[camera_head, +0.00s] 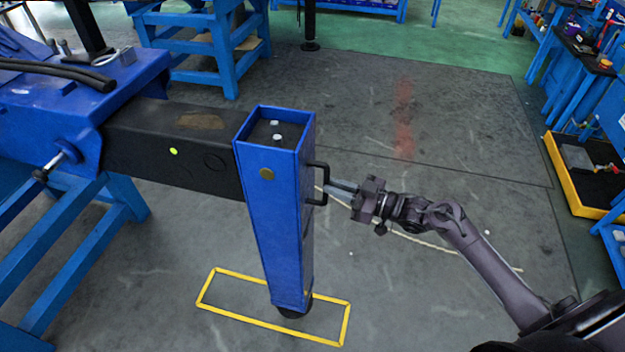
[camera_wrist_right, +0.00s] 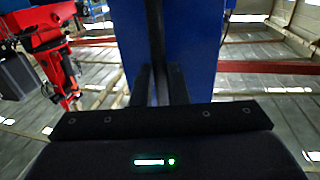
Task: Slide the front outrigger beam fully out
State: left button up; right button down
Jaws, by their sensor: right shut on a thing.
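The front outrigger beam (camera_head: 165,150) is a black box beam that extends to the right out of a blue housing (camera_head: 130,80). Its end carries an upright blue leg (camera_head: 285,235) with a black handle (camera_head: 322,183) on its right side. My right gripper (camera_head: 333,187) comes from the right and is shut on the handle. In the right wrist view, the two dark fingers (camera_wrist_right: 159,88) close around the black handle bar (camera_wrist_right: 155,40) in front of the blue leg (camera_wrist_right: 190,55). My left gripper is not in view.
A yellow rectangle (camera_head: 225,311) is marked on the floor around the leg's foot. A knobbed pin (camera_head: 52,163) sits on the housing's side. Open grey floor lies to the right. A yellow tray (camera_head: 565,180) and blue benches stand at the far right.

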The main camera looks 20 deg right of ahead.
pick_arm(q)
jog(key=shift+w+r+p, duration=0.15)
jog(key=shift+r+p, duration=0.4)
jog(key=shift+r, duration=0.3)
pick_arm(e)
jog(key=w+d+v, duration=0.2)
jog(key=v, duration=1)
jog(key=shift+r, duration=0.5)
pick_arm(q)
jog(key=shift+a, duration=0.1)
pick_arm(e)
jog(key=c, duration=1.6)
grip_release()
jog(key=shift+w+a, duration=0.1)
jog(key=shift+w, duration=0.15)
jog(key=shift+o, duration=0.5)
jog(key=shift+w+a+f, duration=0.1)
jog(key=shift+w+f, duration=0.05)
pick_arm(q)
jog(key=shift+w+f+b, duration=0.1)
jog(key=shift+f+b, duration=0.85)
pick_arm(e)
jog(key=v, duration=0.7)
jog(key=shift+s+d, duration=0.3)
jog(key=shift+a, duration=0.1)
